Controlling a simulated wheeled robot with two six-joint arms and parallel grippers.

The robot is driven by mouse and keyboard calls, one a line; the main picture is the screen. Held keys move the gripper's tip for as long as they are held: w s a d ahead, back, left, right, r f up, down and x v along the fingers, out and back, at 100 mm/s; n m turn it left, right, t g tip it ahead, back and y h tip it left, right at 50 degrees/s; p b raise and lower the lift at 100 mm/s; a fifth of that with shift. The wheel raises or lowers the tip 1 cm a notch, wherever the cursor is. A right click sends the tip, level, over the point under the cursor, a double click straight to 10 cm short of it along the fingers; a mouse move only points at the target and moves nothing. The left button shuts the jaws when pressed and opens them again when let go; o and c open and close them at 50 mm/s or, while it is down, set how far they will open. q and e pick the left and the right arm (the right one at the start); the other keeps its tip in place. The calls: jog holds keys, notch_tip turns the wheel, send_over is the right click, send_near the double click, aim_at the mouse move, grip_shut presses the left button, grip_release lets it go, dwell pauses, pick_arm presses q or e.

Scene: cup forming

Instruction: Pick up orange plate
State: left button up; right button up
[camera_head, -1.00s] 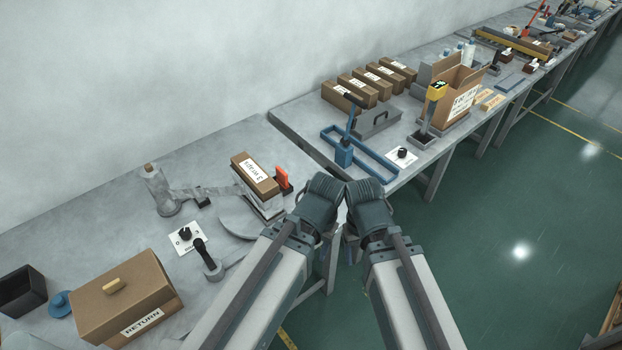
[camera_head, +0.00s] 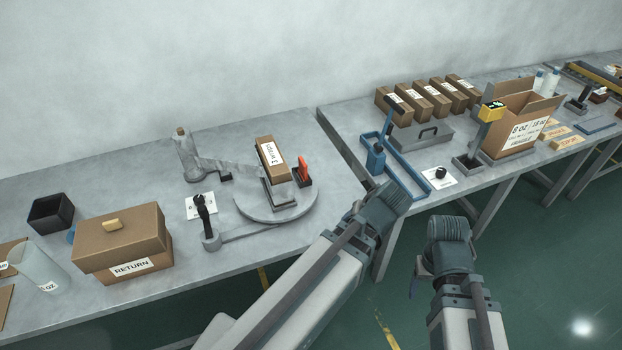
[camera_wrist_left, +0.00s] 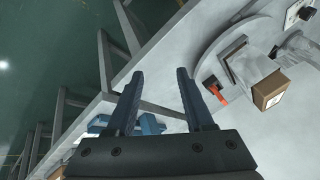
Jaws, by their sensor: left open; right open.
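The orange plate (camera_head: 303,167) stands upright in a small dark holder (camera_head: 303,180) beside a labelled box on the left bench. In the left wrist view the orange plate (camera_wrist_left: 217,93) shows to the right of my fingers, apart from them. My left gripper (camera_wrist_left: 159,76) is open, with nothing between its two blue-grey fingers. In the head view my left arm's end is over the bench gap, right of the plate. My right gripper (camera_head: 446,246) is over the floor in front of the right bench. Its fingertips are mostly hidden.
A labelled box (camera_head: 272,155) sits on a grey round-based fixture (camera_head: 285,212). A RETURN box (camera_head: 122,244) and black bin (camera_head: 51,213) stand at left. A blue frame (camera_head: 405,172), a grey case (camera_head: 422,136) and several brown boxes occupy the right bench.

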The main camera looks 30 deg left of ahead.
pick_arm(q)
jog(key=w+a+f+n+t+y+b, duration=0.2)
jog(key=w+a+n+t+y+b, duration=0.15)
jog(key=w+a+b, duration=0.35)
jog(key=n+t+y+b, duration=0.2)
jog(key=n+b, duration=0.1)
jog(key=n, duration=0.1)
send_near(303, 166)
jog(key=shift+y, duration=0.25)
jog(key=w+a+f+b, duration=0.2)
jog(key=w, duration=0.1)
jog(key=w+a+f+b, duration=0.1)
jog(key=shift+w+f, duration=0.15)
jog(key=shift+w, duration=0.1)
jog(key=shift+w+a+f, duration=0.2)
jog(key=shift+w+a, duration=0.15)
jog(key=shift+a, duration=0.25)
jog(key=shift+b, duration=0.35)
jog(key=b+x, duration=0.2)
jog(key=x, duration=0.3)
jog(key=shift+a+f, duration=0.2)
jog(key=shift+s, duration=0.1)
jog(key=shift+r, duration=0.1)
grip_shut()
